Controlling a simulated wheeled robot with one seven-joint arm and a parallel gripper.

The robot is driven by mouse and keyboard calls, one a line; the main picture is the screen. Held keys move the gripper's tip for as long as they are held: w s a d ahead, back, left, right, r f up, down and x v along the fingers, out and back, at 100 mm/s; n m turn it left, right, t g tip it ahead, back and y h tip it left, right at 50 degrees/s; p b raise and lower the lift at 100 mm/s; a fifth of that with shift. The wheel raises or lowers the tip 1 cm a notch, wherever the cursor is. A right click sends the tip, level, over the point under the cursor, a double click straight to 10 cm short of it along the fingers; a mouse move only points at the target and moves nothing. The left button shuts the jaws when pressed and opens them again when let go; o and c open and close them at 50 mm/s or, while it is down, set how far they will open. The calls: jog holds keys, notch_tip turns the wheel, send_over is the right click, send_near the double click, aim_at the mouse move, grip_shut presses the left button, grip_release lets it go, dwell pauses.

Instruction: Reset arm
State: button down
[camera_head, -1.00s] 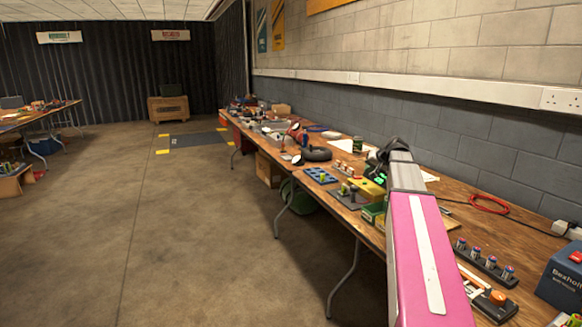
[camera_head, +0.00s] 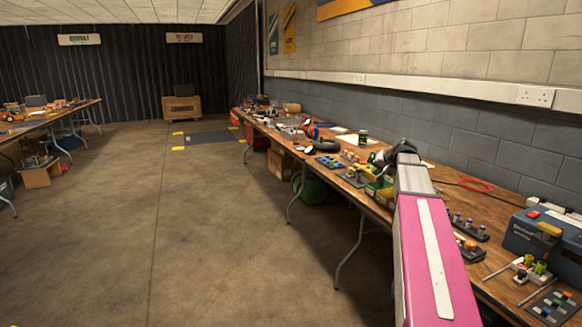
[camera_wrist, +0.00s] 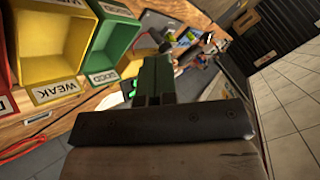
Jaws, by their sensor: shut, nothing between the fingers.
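My arm stretches forward over the right-hand workbench (camera_head: 470,195) in the head view, with my dark gripper (camera_head: 392,153) at its far end. In the wrist view my gripper (camera_wrist: 155,68) shows beyond a dark bar, its two fingers side by side and shut with nothing between them. Beside it in the wrist view are a yellow bin (camera_wrist: 62,93) labelled WEAK and a green bin (camera_wrist: 103,76) labelled GOOD. My gripper appears apart from both bins.
A blue box (camera_head: 527,237), a battery holder (camera_head: 467,228) and a red cable (camera_head: 476,185) are on the bench at right. A second table (camera_head: 30,127) is at far left. Open concrete floor (camera_head: 190,230) lies between. A wooden crate (camera_head: 182,109) stands at the back.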

jog(key=s+a+f+g+h, duration=0.1)
jog(key=s+a+f, duration=0.3)
jog(key=f, duration=0.2)
jog(key=s+a+f+n+g, duration=0.1)
jog(key=s+a+f+g, duration=0.15)
jog(key=s+f, duration=0.3)
jog(key=s+a+f+g+h, duration=0.1)
jog(key=s+a+f, duration=0.3)
jog(key=f, duration=0.3)
jog(key=s+a+f+n+g+h, duration=0.1)
jog(key=s+a+f+g, duration=0.1)
jog(key=s+f, duration=0.4)
jog(key=s+a+f+n+g+h, duration=0.1)
jog(key=s+a+f, duration=0.3)
jog(key=s+f, duration=0.3)
jog(key=s, duration=0.4)
jog(key=shift+s+f+g, duration=0.15)
jog(key=shift+s+g, duration=0.15)
jog(key=shift+g, duration=0.05)
